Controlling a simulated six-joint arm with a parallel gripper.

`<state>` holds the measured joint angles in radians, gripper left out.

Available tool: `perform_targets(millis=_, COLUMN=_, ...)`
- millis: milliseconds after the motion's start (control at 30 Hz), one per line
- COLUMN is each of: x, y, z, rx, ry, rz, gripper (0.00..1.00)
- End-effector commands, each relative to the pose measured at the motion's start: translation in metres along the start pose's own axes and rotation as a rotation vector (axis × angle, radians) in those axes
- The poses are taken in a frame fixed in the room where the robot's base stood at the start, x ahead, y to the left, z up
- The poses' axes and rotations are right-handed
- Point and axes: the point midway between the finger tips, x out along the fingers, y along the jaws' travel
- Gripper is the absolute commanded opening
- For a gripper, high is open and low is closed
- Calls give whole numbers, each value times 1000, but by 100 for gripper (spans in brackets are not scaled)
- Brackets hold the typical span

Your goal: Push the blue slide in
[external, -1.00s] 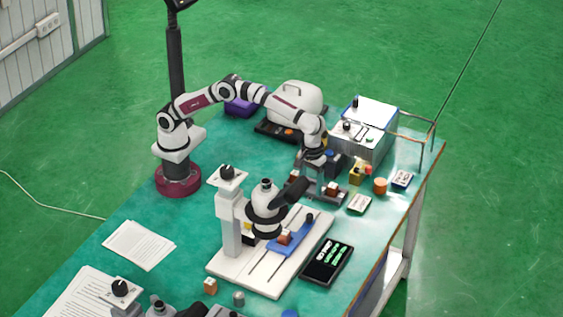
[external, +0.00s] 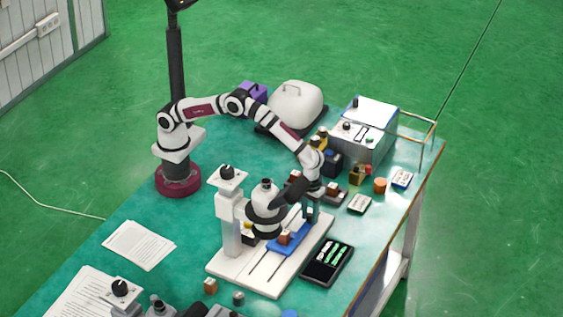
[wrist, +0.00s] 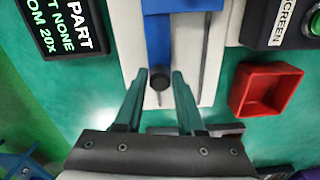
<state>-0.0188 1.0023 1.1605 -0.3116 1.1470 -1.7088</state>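The blue slide (external: 290,238) lies on a white grooved base plate (external: 245,272), beside and below a white and black instrument head (external: 265,205). In the wrist view the blue slide (wrist: 172,40) runs upward, away from my gripper, with a black round knob (wrist: 160,79) at its near end. My gripper (wrist: 160,73) is open, with one fingertip on each side of the knob and a narrow gap visible at both. In the external view my gripper (external: 312,208) is low at the slide's back right end and hides the knob there.
A dark display with green and white text (external: 327,262) lies right of the plate. In the wrist view a red tray (wrist: 267,89) and a box marked SCREEN (wrist: 280,22) stand to the right. Several small blocks and a control box (external: 362,140) stand behind my gripper.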

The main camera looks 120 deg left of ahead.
Motion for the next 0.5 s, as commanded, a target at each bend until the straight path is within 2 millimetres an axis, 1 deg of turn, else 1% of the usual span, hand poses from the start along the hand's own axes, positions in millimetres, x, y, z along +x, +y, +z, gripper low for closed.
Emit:
perform_targets(millis=33, x=0, y=0, z=0, rx=0, ry=0, rz=0, gripper=27)
perform_targets(millis=167, x=0, y=0, z=0, rx=0, ry=0, rz=0, gripper=3)
perform_targets(millis=200, x=0, y=0, z=0, rx=0, ry=0, rz=0, gripper=0)
perform_targets(millis=500, x=0, y=0, z=0, rx=0, ry=0, rz=0, gripper=0)
